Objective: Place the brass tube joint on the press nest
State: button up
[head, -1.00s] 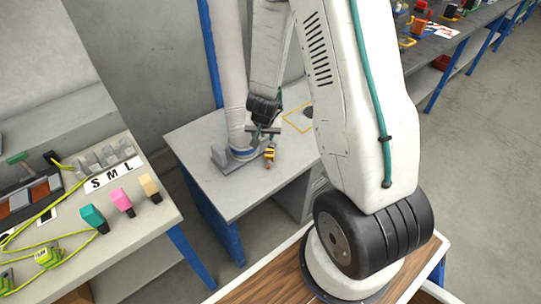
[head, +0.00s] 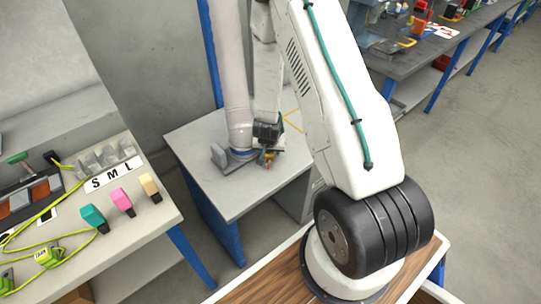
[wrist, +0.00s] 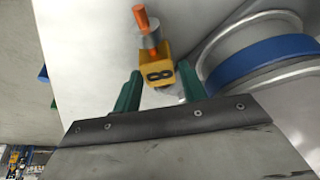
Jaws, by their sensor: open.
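A small yellow block marked with a black 8 (wrist: 157,73) shows in the wrist view, with a grey collar and an orange rod (wrist: 140,17) at its far end. I cannot tell for sure whether this is the brass tube joint. It also shows small in the head view (head: 269,157), on the grey table beside the post's foot. My gripper (wrist: 159,76) is open, its two green fingers at either side of the block's near end. In the head view my gripper (head: 267,147) is low over the table, its fingers mostly hidden. I cannot make out the press nest.
A thick pale post (head: 229,75) with a blue ring (head: 242,153) stands close left of my gripper; the ring is large at right in the wrist view (wrist: 265,58). The grey table's (head: 225,195) front is clear. A bench (head: 150,220) with coloured blocks stands left.

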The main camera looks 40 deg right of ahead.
jog(key=shift+c, duration=0.3)
jog(key=c, duration=0.8)
jog(key=shift+r, duration=0.15)
